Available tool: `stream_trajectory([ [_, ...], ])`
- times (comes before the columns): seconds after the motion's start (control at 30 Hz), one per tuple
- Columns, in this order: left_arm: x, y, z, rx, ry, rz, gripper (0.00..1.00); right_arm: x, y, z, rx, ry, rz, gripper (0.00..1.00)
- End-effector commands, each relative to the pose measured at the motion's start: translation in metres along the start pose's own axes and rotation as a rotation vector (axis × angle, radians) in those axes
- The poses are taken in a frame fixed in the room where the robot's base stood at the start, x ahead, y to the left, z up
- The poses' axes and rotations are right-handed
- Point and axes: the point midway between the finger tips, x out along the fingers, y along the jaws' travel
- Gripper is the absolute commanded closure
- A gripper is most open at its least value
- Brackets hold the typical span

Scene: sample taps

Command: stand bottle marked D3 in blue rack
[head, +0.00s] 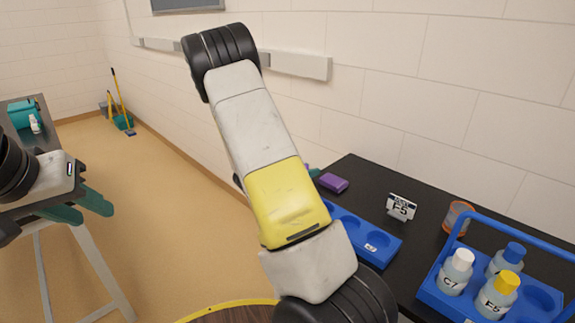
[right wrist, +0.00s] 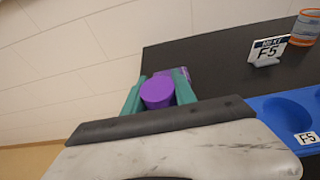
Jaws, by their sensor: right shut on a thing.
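My right gripper (right wrist: 158,95) is shut on a purple-capped bottle (right wrist: 158,91) in the right wrist view. Only the cap shows clearly, and no marking on this bottle is visible. In the head view my right arm hides most of this gripper and bottle. The blue rack (head: 385,249) lies on the black table, partly behind my right arm, with round holes and a small label. Its near part also shows in the right wrist view (right wrist: 262,102), with an empty hole labelled F5. My left gripper (head: 88,208) is open and empty at the left.
A blue carrier (head: 430,292) with a raised handle holds bottles with white (head: 457,270), blue (head: 506,260) and yellow (head: 497,295) caps.

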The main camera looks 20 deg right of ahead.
Motion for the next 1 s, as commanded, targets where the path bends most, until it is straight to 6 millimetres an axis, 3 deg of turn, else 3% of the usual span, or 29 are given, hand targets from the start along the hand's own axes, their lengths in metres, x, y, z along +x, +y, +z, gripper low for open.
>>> stream_trajectory([
  [0.17,0.0,0.0,0.0,0.0,0.0,0.0,0.64,0.001,0.0,-0.002,0.0,-0.001,0.0,1.0],
  [0.2,0.0,0.0,0.0,0.0,0.0,0.0,0.64,0.001,0.0,-0.003,0.0,0.0,0.0,0.66],
  [0.3,0.0,0.0,0.0,0.0,0.0,0.0,0.64,0.001,0.0,-0.002,0.001,0.0,0.0,0.46],
  [0.7,0.0,0.0,0.0,0.0,0.0,0.0,0.64,-0.003,0.0,0.001,0.0,0.0,0.001,0.46],
  [0.87,0.0,0.0,0.0,0.0,0.0,0.0,0.64,-0.028,0.001,0.001,0.001,0.001,0.003,0.46],
  [1.0,0.0,0.0,0.0,0.0,0.0,0.0,0.64,-0.059,0.001,0.001,0.001,0.001,0.005,0.46],
])
